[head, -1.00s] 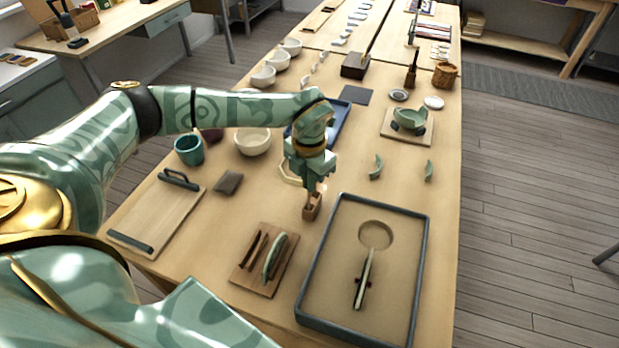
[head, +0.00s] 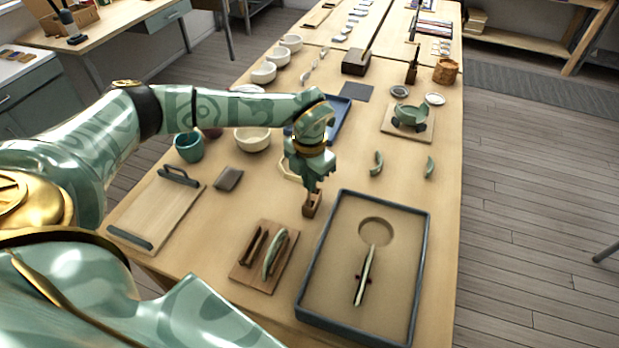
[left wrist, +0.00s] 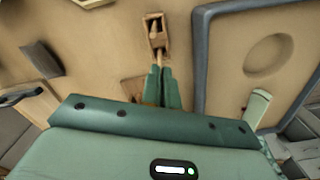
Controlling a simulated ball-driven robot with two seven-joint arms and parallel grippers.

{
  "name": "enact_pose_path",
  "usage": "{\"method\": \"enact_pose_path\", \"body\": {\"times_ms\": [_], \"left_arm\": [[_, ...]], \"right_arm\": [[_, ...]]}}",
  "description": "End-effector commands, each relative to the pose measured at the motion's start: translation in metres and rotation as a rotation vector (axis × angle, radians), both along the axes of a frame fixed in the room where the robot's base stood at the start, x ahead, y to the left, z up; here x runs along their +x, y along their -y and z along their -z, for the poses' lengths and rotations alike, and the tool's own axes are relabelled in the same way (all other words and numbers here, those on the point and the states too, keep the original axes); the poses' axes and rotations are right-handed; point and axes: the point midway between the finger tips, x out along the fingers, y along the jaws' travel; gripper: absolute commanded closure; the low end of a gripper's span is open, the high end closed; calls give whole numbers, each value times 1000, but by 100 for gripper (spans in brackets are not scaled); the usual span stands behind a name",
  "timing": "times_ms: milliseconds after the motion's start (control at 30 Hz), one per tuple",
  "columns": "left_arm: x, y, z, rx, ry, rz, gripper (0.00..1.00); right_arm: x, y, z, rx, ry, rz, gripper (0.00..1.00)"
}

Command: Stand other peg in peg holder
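The peg holder (head: 310,210) is a small brown wooden block on the table, left of the sand tray. It also shows in the left wrist view (left wrist: 146,46), where a pale peg (left wrist: 154,29) stands in its opening. My left gripper (head: 317,188) points down at the holder. In the left wrist view its green fingers (left wrist: 161,72) are close together on a second thin wooden peg (left wrist: 159,58), whose end is at the holder's near edge. I cannot tell whether that end is inside the holder. My right gripper is out of view.
A dark-rimmed sand tray (head: 424,262) with a tool in it lies right of the holder. A wooden board (head: 243,275) with a green shard is in front. A cream bowl (head: 252,140) and teal cup (head: 188,147) stand behind left. Two green shards lie behind right.

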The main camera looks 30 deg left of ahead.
Motion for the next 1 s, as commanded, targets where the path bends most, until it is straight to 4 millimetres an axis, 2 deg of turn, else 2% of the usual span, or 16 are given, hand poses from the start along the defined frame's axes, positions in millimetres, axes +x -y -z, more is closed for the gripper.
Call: {"method": "enact_pose_path", "body": {"times_ms": [600, 1000], "left_arm": [[0, 0, 16, 0, 0, 0, 100], [0, 0, 16, 0, 0, 0, 100]], "right_arm": [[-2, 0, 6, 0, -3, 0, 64], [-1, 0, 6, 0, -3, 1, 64]]}}
